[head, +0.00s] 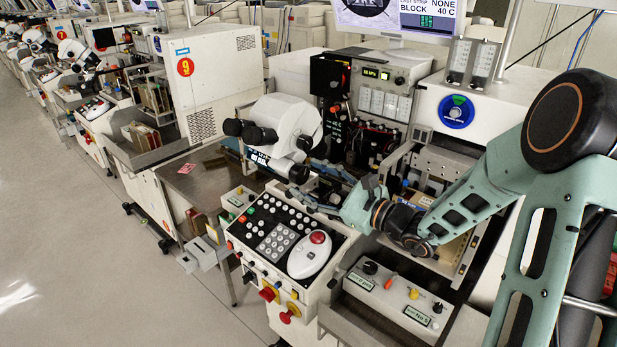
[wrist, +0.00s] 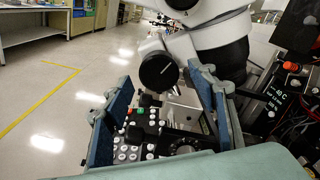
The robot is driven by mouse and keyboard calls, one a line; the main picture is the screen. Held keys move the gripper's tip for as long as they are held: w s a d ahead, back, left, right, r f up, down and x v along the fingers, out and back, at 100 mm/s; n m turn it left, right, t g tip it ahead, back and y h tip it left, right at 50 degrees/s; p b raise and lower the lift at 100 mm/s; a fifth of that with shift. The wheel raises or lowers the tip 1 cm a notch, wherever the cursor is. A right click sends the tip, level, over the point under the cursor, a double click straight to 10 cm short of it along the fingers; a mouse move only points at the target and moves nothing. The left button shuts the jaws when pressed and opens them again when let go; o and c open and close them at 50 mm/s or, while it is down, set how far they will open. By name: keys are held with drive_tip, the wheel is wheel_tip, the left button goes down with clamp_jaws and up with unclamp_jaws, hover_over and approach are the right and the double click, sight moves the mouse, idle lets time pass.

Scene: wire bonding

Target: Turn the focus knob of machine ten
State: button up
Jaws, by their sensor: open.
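The white microscope (head: 290,128) of the nearest machine, with black eyepieces, stands left of my gripper (head: 318,187) in the head view. In the wrist view, a round black knob (wrist: 158,70) sticks out below the white microscope body (wrist: 205,15); it appears to be the focus knob. My gripper (wrist: 160,77) is open, its two blue fingers spread to the left and right of the knob in the picture. No contact shows, and I cannot tell how deep the knob sits between the fingers. In the head view a dark round part (head: 299,173) under the microscope may be this knob.
A control panel (head: 283,240) with white buttons and a mouse-like device (head: 309,254) lies below. A small knob box (head: 395,300) stands in front. Machine nine, with a red disc (head: 185,67), is at the left. Dark panels with wires (head: 362,130) are behind.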

drive_tip(key=shift+w+a, duration=0.25)
drive_tip(key=shift+a, duration=0.15)
drive_tip(key=shift+c, duration=0.3)
drive_tip(key=c, duration=1.1)
drive_tip(key=m+p, duration=0.2)
drive_tip(key=m, duration=0.1)
drive_tip(key=shift+r, duration=0.15)
drive_tip(key=shift+s+f+m+p, duration=0.1)
drive_tip(key=shift+f+m+p, duration=0.1)
drive_tip(key=shift+m+p, duration=0.8)
drive_tip(key=shift+m+b, duration=0.3)
drive_tip(key=shift+b, duration=0.05)
drive_tip(key=o, duration=1.2)
drive_tip(key=shift+c, duration=0.2)
drive_tip(key=v, duration=1.2)
